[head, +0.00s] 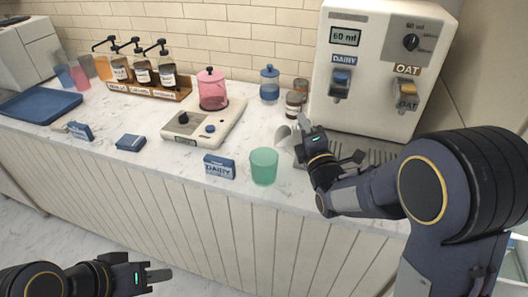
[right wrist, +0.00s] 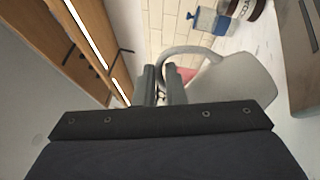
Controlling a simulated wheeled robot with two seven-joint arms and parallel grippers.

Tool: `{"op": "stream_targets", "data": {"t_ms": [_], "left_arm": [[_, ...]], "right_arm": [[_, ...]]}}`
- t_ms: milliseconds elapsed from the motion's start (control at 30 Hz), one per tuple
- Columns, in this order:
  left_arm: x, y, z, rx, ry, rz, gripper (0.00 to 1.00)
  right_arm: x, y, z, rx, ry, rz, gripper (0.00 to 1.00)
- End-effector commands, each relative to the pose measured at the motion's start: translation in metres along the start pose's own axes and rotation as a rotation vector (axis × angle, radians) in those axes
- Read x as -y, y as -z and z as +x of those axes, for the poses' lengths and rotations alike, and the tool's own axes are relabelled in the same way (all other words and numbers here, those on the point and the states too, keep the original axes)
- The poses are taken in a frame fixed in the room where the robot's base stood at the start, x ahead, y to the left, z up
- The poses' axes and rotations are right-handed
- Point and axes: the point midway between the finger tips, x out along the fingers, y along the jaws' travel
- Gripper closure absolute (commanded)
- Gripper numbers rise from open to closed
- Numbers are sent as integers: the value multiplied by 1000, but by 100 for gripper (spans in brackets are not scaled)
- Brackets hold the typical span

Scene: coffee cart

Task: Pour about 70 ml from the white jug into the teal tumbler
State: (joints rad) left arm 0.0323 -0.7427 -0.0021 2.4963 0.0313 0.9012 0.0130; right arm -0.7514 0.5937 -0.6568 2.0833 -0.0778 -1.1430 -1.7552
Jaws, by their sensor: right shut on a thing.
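The teal tumbler (head: 264,166) stands upright near the counter's front edge in the head view; no liquid can be made out in it. The white jug (head: 283,134) is just behind and right of it, partly hidden by my right gripper (head: 302,126). In the right wrist view the jug's pale body (right wrist: 238,85) and curved handle show, with my right gripper (right wrist: 165,78) shut on the handle. The jug looks tilted and apart from the tumbler; its contents are hidden. My left gripper (head: 158,275) is low at the left, away from the counter, its finger gap unclear.
A dairy carton (head: 220,167) stands left of the tumbler. The scale (head: 200,125) carries a pink jar (head: 212,92). The milk dispenser (head: 378,70) and its drip tray (head: 375,153) are at right. A blue-lidded jar (head: 269,85) and brown jars (head: 294,104) stand behind.

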Motion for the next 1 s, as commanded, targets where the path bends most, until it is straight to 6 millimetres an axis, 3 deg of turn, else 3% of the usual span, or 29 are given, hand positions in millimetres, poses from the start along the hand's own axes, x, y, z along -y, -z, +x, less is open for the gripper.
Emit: {"op": "stream_targets", "data": {"t_ms": [1000], "left_arm": [[-8, 9, -18, 0, 0, 0, 64]], "right_arm": [[-17, 9, 0, -28, -48, -188, 100]]}}
